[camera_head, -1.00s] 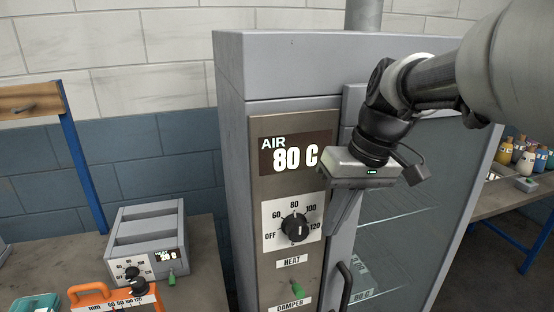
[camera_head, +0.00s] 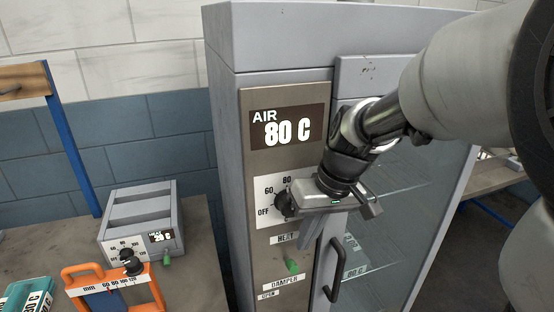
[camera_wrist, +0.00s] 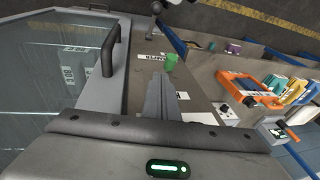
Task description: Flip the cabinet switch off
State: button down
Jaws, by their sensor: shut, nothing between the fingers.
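The grey cabinet (camera_head: 222,130) has a brown control panel with a display reading AIR 80 C (camera_head: 287,128). A green switch (camera_head: 292,266) sits low on the panel, between the HEAT label (camera_head: 284,238) and the DAMPER label (camera_head: 285,283). It also shows in the wrist view (camera_wrist: 170,63), just beyond my fingertips. My gripper (camera_head: 304,244) is shut and empty, its fingers pointing down in front of the panel, above and slightly right of the switch. In the wrist view the fingers (camera_wrist: 160,82) look apart from the switch. The gripper body partly hides the black dial (camera_head: 284,204).
The cabinet's black door handle (camera_head: 337,270) stands out just right of the switch. A glass door fills the right side. On the left bench are a grey device (camera_head: 140,220) with its own green switch and an orange frame (camera_head: 75,272).

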aim_at(290, 265)
jog(key=shift+s+a+f, duration=0.3)
jog(key=shift+f, duration=0.15)
jog(key=shift+s+a+f, duration=0.25)
jog(key=shift+a+f, duration=0.05)
jog(key=shift+f, duration=0.15)
jog(key=shift+s+d+f+t+b, duration=0.1)
jog(key=shift+s+f+t+b, duration=0.2)
jog(key=shift+b, duration=0.9)
